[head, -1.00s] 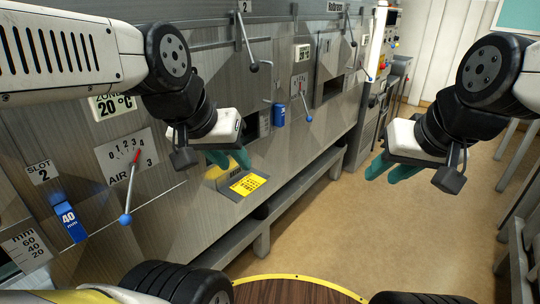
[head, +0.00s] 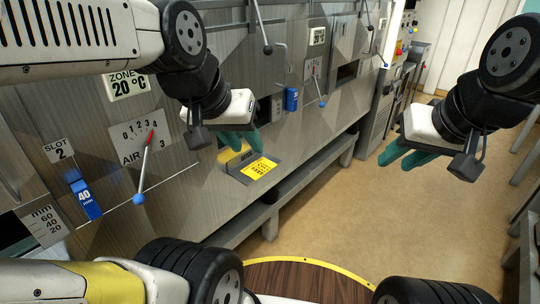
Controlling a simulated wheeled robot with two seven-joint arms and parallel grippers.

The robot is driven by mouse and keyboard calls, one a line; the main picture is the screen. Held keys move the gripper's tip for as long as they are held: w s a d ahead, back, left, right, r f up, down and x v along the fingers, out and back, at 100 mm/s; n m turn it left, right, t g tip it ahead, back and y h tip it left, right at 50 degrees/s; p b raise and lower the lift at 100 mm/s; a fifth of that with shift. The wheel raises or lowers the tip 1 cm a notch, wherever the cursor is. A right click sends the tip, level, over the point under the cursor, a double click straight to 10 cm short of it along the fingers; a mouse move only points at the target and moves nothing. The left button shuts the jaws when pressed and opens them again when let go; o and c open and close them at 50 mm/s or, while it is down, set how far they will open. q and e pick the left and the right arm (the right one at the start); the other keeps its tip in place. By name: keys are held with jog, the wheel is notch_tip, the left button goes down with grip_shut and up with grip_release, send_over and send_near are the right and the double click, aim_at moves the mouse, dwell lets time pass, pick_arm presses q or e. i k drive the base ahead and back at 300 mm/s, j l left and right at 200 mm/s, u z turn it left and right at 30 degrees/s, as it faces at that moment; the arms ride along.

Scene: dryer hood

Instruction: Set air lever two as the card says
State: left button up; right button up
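My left gripper (head: 240,141) is open and empty in front of the wall, above the card in the picture. My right gripper (head: 404,156) is open and empty over the aisle.
A blue slide marked 40 mm (head: 85,195) is at the left under the SLOT 2 label (head: 58,150). Another blue slide (head: 292,98) is beside the further lever. A grey rail (head: 262,215) runs low along the wall. The tan floor (head: 330,210) is clear to the right.

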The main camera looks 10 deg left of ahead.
aim_at(322, 104)
jog(key=i+l+z, duration=0.15)
jog(key=i+z, duration=0.2)
jog(key=i, duration=0.7)
